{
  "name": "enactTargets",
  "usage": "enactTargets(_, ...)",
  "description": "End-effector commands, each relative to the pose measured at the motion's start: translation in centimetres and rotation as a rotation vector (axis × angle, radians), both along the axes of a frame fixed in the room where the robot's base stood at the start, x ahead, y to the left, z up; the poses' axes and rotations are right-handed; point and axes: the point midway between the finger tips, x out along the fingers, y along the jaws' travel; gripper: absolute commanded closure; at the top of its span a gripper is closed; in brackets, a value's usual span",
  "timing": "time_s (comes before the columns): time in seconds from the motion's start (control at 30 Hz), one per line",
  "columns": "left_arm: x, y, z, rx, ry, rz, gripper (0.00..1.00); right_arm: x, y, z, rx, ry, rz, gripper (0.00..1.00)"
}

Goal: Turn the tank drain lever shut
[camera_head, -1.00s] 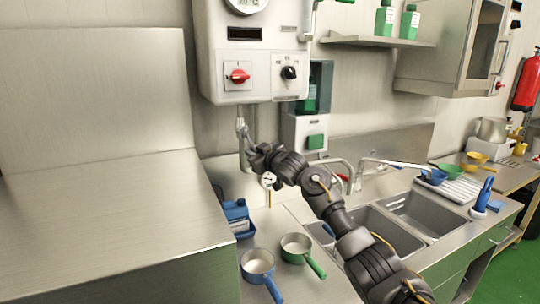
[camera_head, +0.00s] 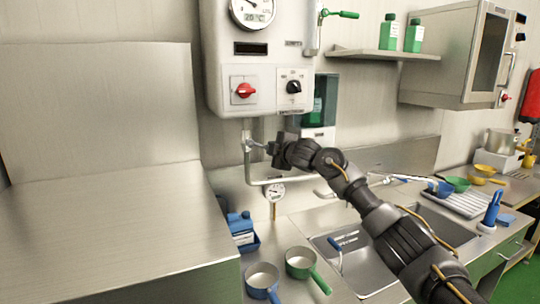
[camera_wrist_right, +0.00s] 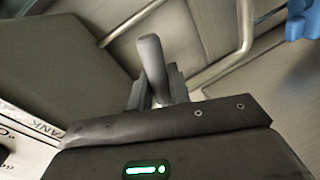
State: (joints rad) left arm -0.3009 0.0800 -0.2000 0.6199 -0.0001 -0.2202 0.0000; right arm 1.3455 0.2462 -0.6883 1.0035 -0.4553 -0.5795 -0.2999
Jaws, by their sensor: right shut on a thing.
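The tank drain lever (camera_head: 252,144) is a grey metal handle on the pipe under the white tank. In the head view it points right from the pipe, roughly level, and its end is hidden at my gripper. My right gripper (camera_head: 268,148) is at the lever's end, with its arm reaching in from the lower right. In the right wrist view the grey lever handle (camera_wrist_right: 152,62) stands between the two fingers of the right gripper (camera_wrist_right: 158,88), which is shut on it. My left gripper is not in view.
The white tank (camera_head: 262,65) has a red knob (camera_head: 244,90) and a black dial (camera_head: 294,87).

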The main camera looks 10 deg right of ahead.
Motion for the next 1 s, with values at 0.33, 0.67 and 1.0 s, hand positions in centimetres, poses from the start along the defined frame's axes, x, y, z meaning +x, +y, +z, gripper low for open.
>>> enactTargets(0.33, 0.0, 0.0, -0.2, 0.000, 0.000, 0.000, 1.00, 0.0, -0.3, 1.8, -0.216, -0.051, 0.000, 1.00)
enactTargets(0.67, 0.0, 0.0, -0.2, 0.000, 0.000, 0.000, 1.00, 0.0, -0.3, 2.4, -0.299, -0.070, 0.000, 1.00)
enactTargets(1.0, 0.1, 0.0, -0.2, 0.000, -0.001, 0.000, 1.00, 0.0, -0.3, 2.4, -0.307, -0.072, 0.000, 1.00)
